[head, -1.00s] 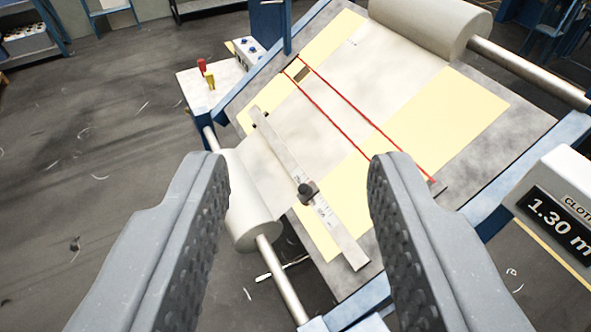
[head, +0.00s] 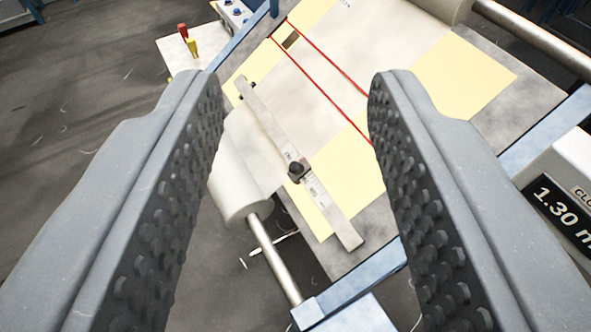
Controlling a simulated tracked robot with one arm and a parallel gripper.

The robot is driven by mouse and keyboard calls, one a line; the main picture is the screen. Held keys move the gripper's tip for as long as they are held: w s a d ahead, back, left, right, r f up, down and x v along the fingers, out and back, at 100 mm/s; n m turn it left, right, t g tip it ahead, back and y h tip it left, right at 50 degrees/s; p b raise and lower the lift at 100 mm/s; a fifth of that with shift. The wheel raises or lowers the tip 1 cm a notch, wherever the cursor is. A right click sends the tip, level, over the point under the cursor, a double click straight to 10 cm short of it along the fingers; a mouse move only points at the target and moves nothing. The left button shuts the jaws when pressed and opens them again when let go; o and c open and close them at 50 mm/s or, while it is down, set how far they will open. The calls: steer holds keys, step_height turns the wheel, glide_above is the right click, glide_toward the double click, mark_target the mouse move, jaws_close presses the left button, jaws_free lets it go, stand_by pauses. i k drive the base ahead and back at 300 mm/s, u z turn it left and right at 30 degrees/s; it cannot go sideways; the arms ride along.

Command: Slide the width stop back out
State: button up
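The width stop appears to be the dark knob block (head: 297,170) on a pale metal ruler bar (head: 325,208). The bar lies slanted across the lower part of the inspection table, and the block sits a little below its middle. A smaller dark piece (head: 239,82) is at the bar's upper left end. My gripper (head: 287,90) is open and empty, its two ridged grey fingers wide apart. The bar and block show between the fingers, farther away, and nothing touches them.
A white cloth roll (head: 238,178) on a steel shaft lies left of the bar. Two red lines (head: 327,58) cross the cloth. A display reading 1.30 m (head: 562,212) stands at the right. Red and yellow pieces (head: 188,40) stand on a side shelf. Open floor lies left.

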mark_target(297, 171)
steer(key=k, duration=0.5)
steer(key=z, duration=2.4)
steer(key=k, duration=0.9)
steer(key=u, duration=1.5)
steer(key=i, duration=0.95)
steer(key=z, duration=0.1)
